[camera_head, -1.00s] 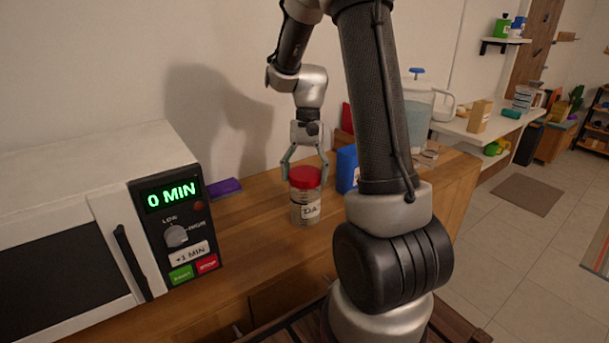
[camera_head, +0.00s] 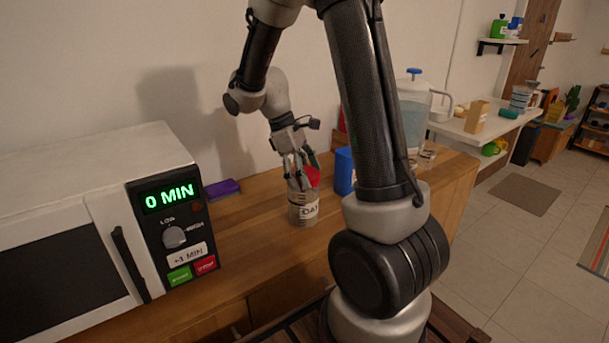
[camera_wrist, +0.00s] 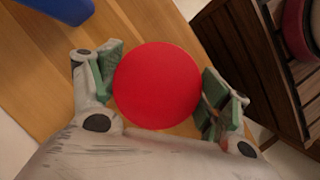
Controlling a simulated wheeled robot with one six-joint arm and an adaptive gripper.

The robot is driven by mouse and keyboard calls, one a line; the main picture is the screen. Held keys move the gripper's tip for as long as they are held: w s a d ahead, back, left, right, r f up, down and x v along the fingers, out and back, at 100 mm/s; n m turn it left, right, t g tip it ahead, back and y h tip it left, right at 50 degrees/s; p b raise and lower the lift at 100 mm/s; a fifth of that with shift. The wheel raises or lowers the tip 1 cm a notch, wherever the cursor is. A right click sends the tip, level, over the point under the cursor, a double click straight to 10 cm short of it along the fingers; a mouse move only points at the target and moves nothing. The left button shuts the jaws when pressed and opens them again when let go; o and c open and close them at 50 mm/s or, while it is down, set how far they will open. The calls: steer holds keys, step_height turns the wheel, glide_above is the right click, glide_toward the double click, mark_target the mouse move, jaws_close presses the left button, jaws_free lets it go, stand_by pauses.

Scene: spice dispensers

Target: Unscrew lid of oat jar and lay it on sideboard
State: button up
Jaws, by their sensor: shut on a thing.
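The oat jar (camera_head: 303,210), clear with a white label, stands upright on the wooden sideboard (camera_head: 260,235). Its top looks uncovered in the head view. My gripper (camera_head: 304,177) is shut on the red lid (camera_head: 313,176), which is tilted at the jar's upper right; whether it still touches the rim cannot be told. In the wrist view the round lid (camera_wrist: 157,85) lies between the two green-padded fingers, and the jar does not show there.
A microwave (camera_head: 90,220) stands at the left, with a flat purple item (camera_head: 223,187) beside it. A blue container (camera_head: 345,170) stands just right of the jar, and a pitcher (camera_head: 412,115) farther back. Bare wood lies between microwave and jar.

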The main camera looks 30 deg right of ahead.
steer(key=n+t+h, duration=0.1)
steer(key=n, duration=0.3)
steer(key=n+t, duration=0.1)
steer(key=n, duration=0.3)
steer(key=shift+d+t+h, duration=0.1)
steer(key=shift+t+h, duration=0.2)
steer(key=shift+t, duration=0.1)
steer(key=o, duration=0.5)
steer(key=shift+w+n, duration=0.1)
steer(key=shift+n, duration=0.5)
steer(key=c, duration=0.4)
steer(key=shift+r, duration=0.3)
steer(key=shift+r, duration=0.35)
steer(key=shift+r, duration=0.5)
steer(key=shift+r, duration=1.9)
